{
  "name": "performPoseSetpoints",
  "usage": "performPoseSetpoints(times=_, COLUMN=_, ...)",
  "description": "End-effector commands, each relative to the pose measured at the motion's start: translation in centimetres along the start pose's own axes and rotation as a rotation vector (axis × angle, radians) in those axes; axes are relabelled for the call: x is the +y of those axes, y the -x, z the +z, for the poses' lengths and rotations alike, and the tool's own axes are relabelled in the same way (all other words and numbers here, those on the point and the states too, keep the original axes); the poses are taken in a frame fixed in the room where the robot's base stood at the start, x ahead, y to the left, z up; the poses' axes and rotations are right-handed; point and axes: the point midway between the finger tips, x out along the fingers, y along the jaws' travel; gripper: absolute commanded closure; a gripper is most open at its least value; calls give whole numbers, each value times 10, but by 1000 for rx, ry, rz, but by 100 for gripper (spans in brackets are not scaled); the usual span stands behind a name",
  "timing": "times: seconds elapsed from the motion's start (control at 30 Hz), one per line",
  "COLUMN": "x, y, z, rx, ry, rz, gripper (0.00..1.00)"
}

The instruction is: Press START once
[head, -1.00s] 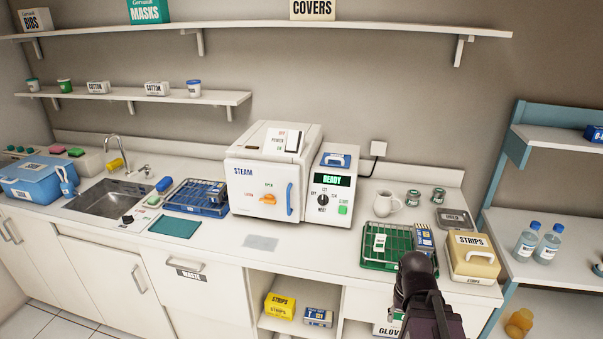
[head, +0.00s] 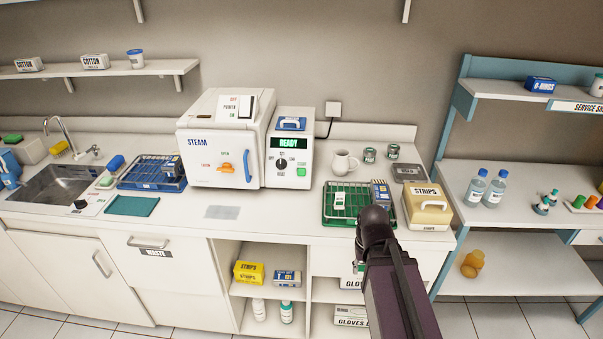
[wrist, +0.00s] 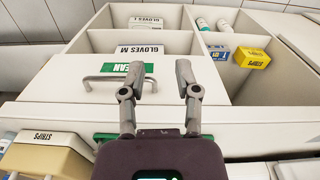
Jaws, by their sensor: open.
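The green START button (head: 301,172) is on the right side of the white steam unit's control panel (head: 289,192), on the counter. Above the button, the display (head: 289,143) reads READY, and a black dial (head: 281,164) sits to the button's left. My gripper (wrist: 160,80) is open and empty in the wrist view, in front of a drawer with a green label. In the head view my arm covers the gripper, which is well away from the button.
A green rack (head: 336,216) and a yellow STRIPS box (head: 427,207) stand at the counter's right. A blue rack (head: 140,172) lies left of the steam unit. The counter before the unit is mostly clear.

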Motion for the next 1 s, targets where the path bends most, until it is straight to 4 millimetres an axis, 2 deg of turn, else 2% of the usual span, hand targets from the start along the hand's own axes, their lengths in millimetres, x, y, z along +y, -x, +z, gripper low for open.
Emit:
performPoseSetpoints(times=0.03, x=0, y=0, z=0, rx=0, ry=0, rz=0, gripper=86)
performPoseSetpoints(times=0.1, x=0, y=0, z=0, rx=0, ry=0, rz=0, gripper=100)
performPoseSetpoints(times=1.0, x=0, y=0, z=0, rx=0, ry=0, rz=0, gripper=100)
